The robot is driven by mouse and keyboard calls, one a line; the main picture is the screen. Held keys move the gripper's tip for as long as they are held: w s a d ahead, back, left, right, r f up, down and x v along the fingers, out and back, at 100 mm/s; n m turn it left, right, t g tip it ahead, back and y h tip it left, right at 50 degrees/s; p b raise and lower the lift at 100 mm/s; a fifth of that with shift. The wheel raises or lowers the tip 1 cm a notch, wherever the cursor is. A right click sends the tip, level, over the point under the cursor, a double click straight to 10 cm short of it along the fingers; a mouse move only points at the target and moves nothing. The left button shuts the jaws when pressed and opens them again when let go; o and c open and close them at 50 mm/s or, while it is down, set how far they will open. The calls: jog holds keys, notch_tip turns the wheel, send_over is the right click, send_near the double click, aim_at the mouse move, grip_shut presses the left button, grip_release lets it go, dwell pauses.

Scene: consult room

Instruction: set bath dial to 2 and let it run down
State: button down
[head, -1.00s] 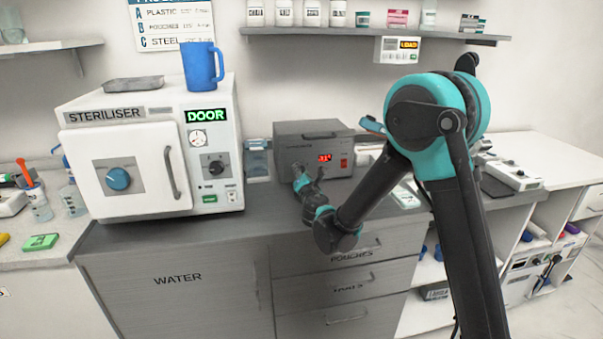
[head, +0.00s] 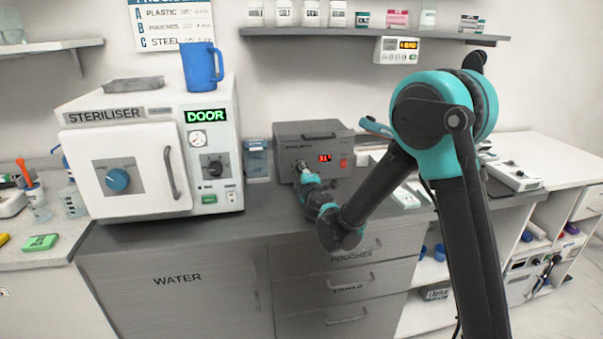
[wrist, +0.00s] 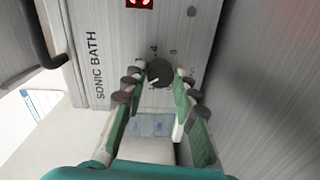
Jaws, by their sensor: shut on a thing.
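The sonic bath (head: 287,158) is a grey box on the counter, with a lit red display (head: 325,158) too small to read surely. The wrist view shows its front panel (wrist: 110,50) lettered SONIC BATH and a dark round dial (wrist: 159,72) with small numbers around it. A pale mark shows on the dial; I cannot tell which number it points to. My gripper (wrist: 160,88) has its green-padded fingers on both sides of the dial, shut on it. In the head view my gripper (head: 305,172) is at the front of the bath and hides the dial.
The white steriliser (head: 130,150) stands left of the bath with a blue mug (head: 200,68) on top. A small clear container (head: 256,162) stands between them. The grey counter (head: 200,232) in front is clear. A wall shelf (head: 370,34) hangs above.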

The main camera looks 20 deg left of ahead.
jog(key=shift+m, duration=0.8)
jog(key=c, duration=1.2)
grip_release()
jog(key=shift+s+d, duration=0.1)
jog(key=v, duration=1.1)
jog(key=shift+s+d, duration=0.3)
